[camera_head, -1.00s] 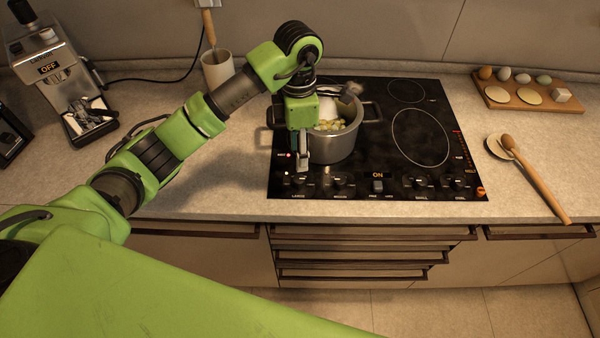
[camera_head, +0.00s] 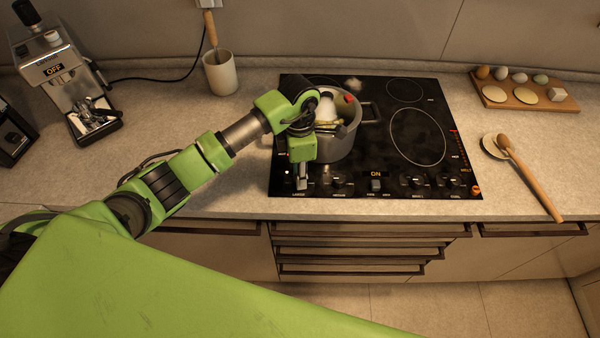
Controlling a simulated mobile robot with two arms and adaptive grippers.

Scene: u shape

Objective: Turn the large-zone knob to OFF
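The black cooktop (camera_head: 440,187) has a row of knobs along its front edge. The large-zone knob is the leftmost, above the "LARGE" label, and is mostly hidden by my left gripper (camera_head: 301,184). That gripper points down at the knob. Its fingers look close together, but I cannot tell whether they grip the knob or how the knob is turned. A lit "ON" display (camera_head: 376,174) shows above the middle knob (camera_head: 376,185). A small light shows left of the gripper. My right gripper is not in view.
A metal pot (camera_head: 343,146) with food stands on the cooktop just behind my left gripper. A wooden spoon (camera_head: 533,181) and a board with eggs (camera_head: 525,103) lie to the right. A coffee machine (camera_head: 65,85) and utensil crock (camera_head: 220,74) stand at the left.

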